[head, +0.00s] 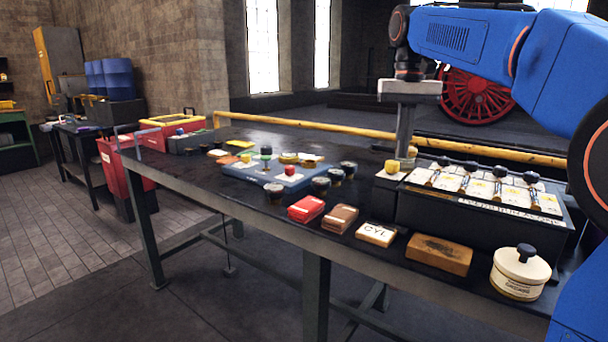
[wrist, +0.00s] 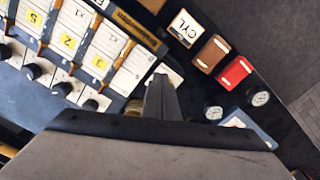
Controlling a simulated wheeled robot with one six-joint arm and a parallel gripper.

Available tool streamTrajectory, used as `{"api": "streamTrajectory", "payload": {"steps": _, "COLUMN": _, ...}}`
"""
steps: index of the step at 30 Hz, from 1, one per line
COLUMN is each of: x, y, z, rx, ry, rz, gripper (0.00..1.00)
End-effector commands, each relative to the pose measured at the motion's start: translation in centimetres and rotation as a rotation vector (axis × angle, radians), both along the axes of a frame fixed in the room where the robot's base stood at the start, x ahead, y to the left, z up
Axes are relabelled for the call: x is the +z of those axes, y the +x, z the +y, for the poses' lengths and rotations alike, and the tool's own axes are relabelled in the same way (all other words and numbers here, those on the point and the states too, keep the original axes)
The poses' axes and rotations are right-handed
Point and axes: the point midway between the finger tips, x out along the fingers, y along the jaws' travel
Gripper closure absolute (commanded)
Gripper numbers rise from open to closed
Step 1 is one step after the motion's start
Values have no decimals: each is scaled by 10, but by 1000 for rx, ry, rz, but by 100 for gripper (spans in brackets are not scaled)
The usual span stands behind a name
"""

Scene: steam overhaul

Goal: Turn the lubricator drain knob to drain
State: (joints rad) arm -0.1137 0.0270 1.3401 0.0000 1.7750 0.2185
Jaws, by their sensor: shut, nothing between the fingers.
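The lubricator (head: 470,205) is a dark box with a pale top at the right end of the bench. Several dark knobs (head: 443,161) stand on its top panels. A small yellow knob (head: 391,167) stands at its left end; a brass knob also shows beside my fingers in the wrist view (wrist: 133,107). I cannot tell for certain which is the drain knob. My gripper (head: 403,154) points down over this left end, fingers together and empty, close to the yellow knob. The fingers (wrist: 162,97) hide part of a white plate in the wrist view. I cannot tell whether they touch anything.
A cream grease pot (head: 521,272), a brown block (head: 438,254), a CYL box (head: 376,234) and red and brown boxes line the front edge. A blue tray (head: 255,176) and dark-topped gauges stand left. A yellow rail (head: 330,132) runs behind.

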Motion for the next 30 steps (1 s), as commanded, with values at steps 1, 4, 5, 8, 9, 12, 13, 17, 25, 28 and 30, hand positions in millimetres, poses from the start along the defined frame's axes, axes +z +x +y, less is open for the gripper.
{"api": "streamTrajectory", "payload": {"steps": 1, "x": -5, "y": -1, "z": 0, "rx": 0, "ry": 0, "rz": 2, "gripper": 100}}
{"api": "streamTrajectory", "payload": {"steps": 4, "x": -15, "y": -1, "z": 0, "rx": 0, "ry": 0, "rz": 1, "gripper": 100}}
{"api": "streamTrajectory", "payload": {"steps": 5, "x": -17, "y": -1, "z": 0, "rx": 0, "ry": 0, "rz": 1, "gripper": 100}}
{"api": "streamTrajectory", "payload": {"steps": 8, "x": -24, "y": -1, "z": 0, "rx": 0, "ry": 0, "rz": 0, "gripper": 100}}
{"api": "streamTrajectory", "payload": {"steps": 9, "x": -25, "y": 0, "z": 0, "rx": 0, "ry": 0, "rz": 0, "gripper": 100}}
{"api": "streamTrajectory", "payload": {"steps": 12, "x": -28, "y": 0, "z": 0, "rx": 0, "ry": 0, "rz": -1, "gripper": 100}}
{"api": "streamTrajectory", "payload": {"steps": 13, "x": -28, "y": 0, "z": 0, "rx": 0, "ry": 0, "rz": -1, "gripper": 100}}
{"api": "streamTrajectory", "payload": {"steps": 17, "x": -29, "y": 0, "z": 0, "rx": 0, "ry": 0, "rz": -1, "gripper": 100}}
{"api": "streamTrajectory", "payload": {"steps": 25, "x": -29, "y": 0, "z": 0, "rx": 0, "ry": 0, "rz": -1, "gripper": 100}}
{"api": "streamTrajectory", "payload": {"steps": 28, "x": -29, "y": 0, "z": 0, "rx": 0, "ry": 0, "rz": 0, "gripper": 100}}
{"api": "streamTrajectory", "payload": {"steps": 30, "x": -29, "y": 1, "z": 0, "rx": 0, "ry": 0, "rz": -1, "gripper": 100}}
